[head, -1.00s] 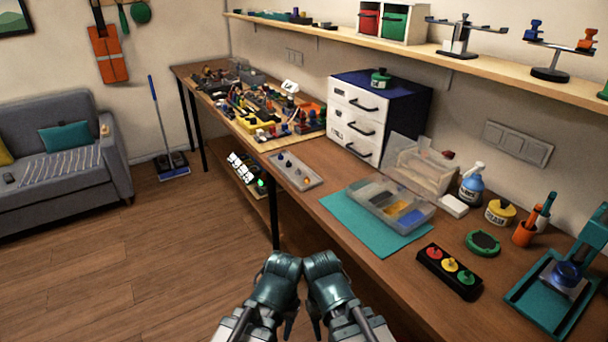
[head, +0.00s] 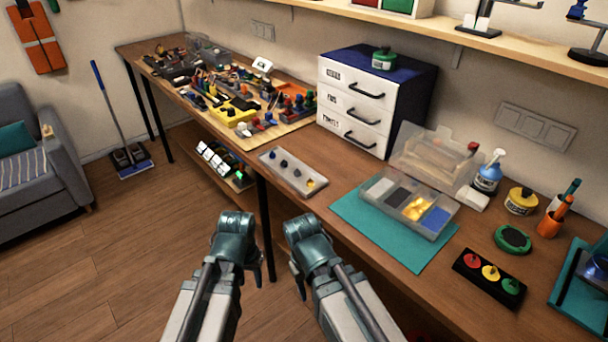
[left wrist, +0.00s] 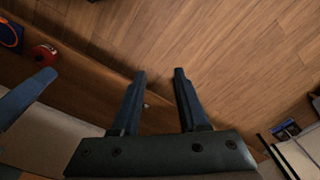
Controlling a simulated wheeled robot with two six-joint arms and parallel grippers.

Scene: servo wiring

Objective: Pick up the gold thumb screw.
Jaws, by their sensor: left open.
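A small gold thumb screw (head: 310,183) stands at the near right end of a grey tray (head: 292,181) on the workbench, in a row with darker screws. My left gripper (head: 256,276) hangs over the floor in front of the bench edge, below and left of the tray. In the left wrist view its two fingers (left wrist: 159,72) are apart with nothing between them. My right gripper (head: 298,284) is beside it, in front of the bench; its fingers are too small to judge. The gold screw is not visible in the left wrist view.
A teal mat (head: 372,238) with an open compartment box (head: 450,226) lies right of the tray. A drawer cabinet (head: 345,105) stands behind. A cluttered board (head: 262,137) is further left. A black button box (head: 467,277) sits near the front edge.

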